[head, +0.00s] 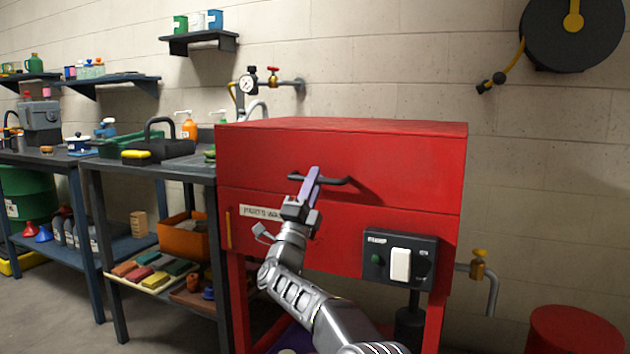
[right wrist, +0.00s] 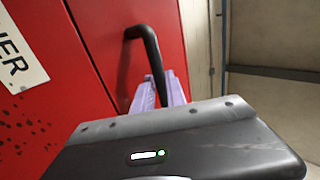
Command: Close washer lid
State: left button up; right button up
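The red parts washer (head: 335,240) stands in the middle of the head view. Its red lid (head: 400,165) lies down over the body, with only a thin dark seam between them; the right wrist view also shows this seam. A black bar handle (head: 341,182) sticks out from the lid's front; it also shows in the right wrist view (right wrist: 146,38). My right gripper (head: 312,178) is at the handle's left part. Its purple fingers (right wrist: 160,92) lie on both sides of the bar and appear shut on it. My left gripper is not in view.
A black switch panel (head: 400,260) with a white switch is on the washer's front. A pipe with a yellow valve (head: 478,265) sticks out at its right. A red drum (head: 572,330) stands at the lower right. A cluttered workbench (head: 150,168) stands close on the left.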

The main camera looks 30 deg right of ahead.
jog(key=shift+o, duration=1.4)
jog(key=shift+w+f, duration=0.1)
jog(key=shift+f, duration=0.2)
jog(key=shift+o, duration=0.5)
jog(key=shift+r, duration=0.1)
jog(key=shift+a, duration=0.2)
jog(key=b+v, duration=0.4)
jog(key=v, duration=0.3)
jog(key=shift+s+f, duration=0.2)
jog(key=shift+f, duration=0.2)
